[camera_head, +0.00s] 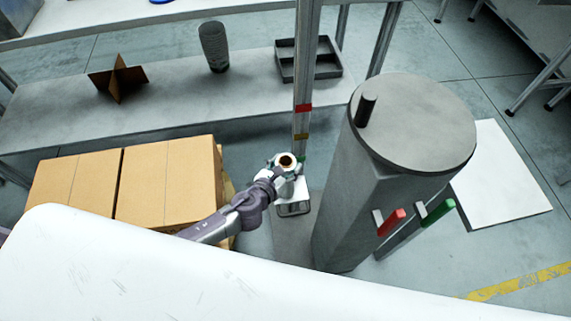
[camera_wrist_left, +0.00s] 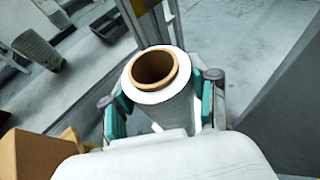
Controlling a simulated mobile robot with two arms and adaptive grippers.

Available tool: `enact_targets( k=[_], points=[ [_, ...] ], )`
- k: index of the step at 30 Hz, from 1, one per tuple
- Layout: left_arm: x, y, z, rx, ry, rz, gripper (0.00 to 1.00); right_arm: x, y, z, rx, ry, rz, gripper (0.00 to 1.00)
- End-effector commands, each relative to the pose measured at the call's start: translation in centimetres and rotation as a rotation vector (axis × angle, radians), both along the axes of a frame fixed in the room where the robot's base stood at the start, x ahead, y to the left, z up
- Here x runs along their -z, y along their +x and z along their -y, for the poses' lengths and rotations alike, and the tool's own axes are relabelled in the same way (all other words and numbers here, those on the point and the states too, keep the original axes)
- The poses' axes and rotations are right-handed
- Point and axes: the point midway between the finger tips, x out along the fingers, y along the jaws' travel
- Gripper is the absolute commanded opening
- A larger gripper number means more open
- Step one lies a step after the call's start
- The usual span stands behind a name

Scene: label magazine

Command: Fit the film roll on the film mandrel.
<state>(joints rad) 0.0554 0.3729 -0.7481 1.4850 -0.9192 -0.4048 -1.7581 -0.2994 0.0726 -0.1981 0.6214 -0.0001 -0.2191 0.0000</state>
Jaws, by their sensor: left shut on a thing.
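The film roll (camera_head: 287,170) is a white cylinder with a brown hollow core. My left gripper (camera_head: 279,165) is shut on it, beside the metal post. In the left wrist view the roll (camera_wrist_left: 160,97) sits between the teal-padded fingers of the left gripper (camera_wrist_left: 163,105), its open core end facing the camera. A short dark peg (camera_head: 366,110) stands on the round grey top of a column (camera_head: 425,130). My right gripper is not in view.
The metal post (camera_head: 302,80) with red and yellow bands rises close behind the roll. Cardboard boxes (camera_head: 165,182) stand left of my arm. The grey column has red (camera_head: 391,222) and green (camera_head: 437,212) handles. A shelf behind holds a dark cup (camera_head: 214,46) and tray (camera_head: 325,66).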

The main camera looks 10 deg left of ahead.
Motion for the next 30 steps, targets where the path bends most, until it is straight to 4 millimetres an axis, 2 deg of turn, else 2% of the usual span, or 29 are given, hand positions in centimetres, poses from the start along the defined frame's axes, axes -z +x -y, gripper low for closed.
enact_targets(
  k=[1, 2, 6, 7, 14, 16, 19, 30],
  points=[
    [0.1, 0.1, 0.0, 0.001, -0.001, 0.003, 0.0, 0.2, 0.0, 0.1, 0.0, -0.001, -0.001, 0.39],
    [0.0, 0.1, 0.0, 0.001, -0.001, 0.003, 0.62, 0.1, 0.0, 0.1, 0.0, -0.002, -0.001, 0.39],
    [0.0, 0.1, 0.0, 0.0, -0.001, 0.002, 0.86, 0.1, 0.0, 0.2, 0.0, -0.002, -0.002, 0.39],
    [0.0, 0.1, 0.0, 0.0, -0.001, 0.002, 0.88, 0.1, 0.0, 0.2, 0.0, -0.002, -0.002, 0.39],
    [0.0, 0.0, 0.0, 0.0, 0.0, 0.001, 0.88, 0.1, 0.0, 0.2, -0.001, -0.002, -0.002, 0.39],
    [0.2, -0.1, 0.0, 0.0, 0.001, -0.002, 0.88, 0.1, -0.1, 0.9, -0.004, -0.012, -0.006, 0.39],
    [0.0, -0.5, -0.2, 0.0, 0.001, -0.001, 0.88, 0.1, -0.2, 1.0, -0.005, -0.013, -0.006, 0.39],
    [-2.1, -5.3, -1.4, 0.002, 0.0, 0.0, 0.88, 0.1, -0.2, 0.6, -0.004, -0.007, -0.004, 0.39]
  ],
)
